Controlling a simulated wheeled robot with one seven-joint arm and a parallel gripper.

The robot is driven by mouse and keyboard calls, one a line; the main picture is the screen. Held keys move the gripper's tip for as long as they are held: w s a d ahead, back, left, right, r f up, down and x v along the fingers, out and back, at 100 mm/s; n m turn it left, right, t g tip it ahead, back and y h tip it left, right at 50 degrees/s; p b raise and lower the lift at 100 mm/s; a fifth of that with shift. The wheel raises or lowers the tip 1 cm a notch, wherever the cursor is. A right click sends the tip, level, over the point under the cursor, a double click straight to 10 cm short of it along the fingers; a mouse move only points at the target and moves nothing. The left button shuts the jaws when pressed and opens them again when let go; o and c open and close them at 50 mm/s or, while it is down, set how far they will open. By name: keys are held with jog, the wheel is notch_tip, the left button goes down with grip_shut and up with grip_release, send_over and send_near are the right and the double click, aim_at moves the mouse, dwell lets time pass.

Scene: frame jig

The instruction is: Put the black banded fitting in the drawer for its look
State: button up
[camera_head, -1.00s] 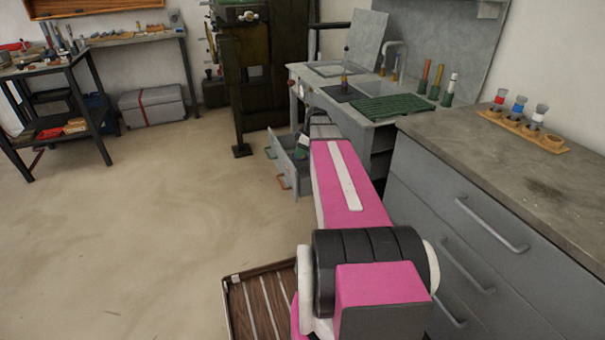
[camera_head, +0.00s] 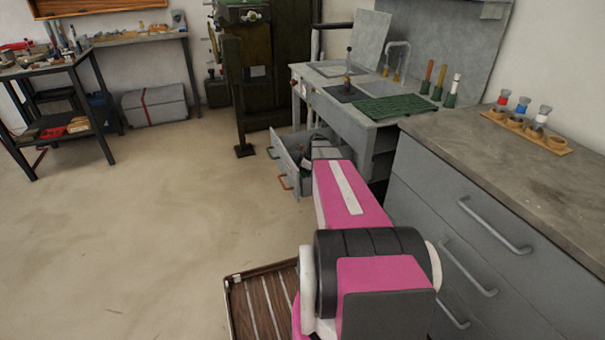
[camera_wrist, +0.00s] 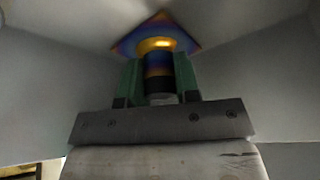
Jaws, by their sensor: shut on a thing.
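In the wrist view my gripper (camera_wrist: 158,80) has its green fingers shut on the black banded fitting (camera_wrist: 158,86), a short dark cylinder with blue and orange tints above its black part. A diamond-shaped plate (camera_wrist: 185,35) with blue, purple and orange tints lies just beyond it; I cannot tell whether they touch. Pale grey walls (camera_wrist: 50,85) rise on both sides.
The grey sink bench (camera_head: 345,107) carries a green mat (camera_head: 392,109) and stands above the drawer. A grey cabinet (camera_head: 440,215) with bar handles is close on the right. A wooden rack (camera_head: 530,137) with several fittings sits on its top. The floor at left is clear.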

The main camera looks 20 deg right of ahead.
jog(key=shift+f, duration=0.1)
jog(key=o, duration=1)
jog(key=v, duration=1.2)
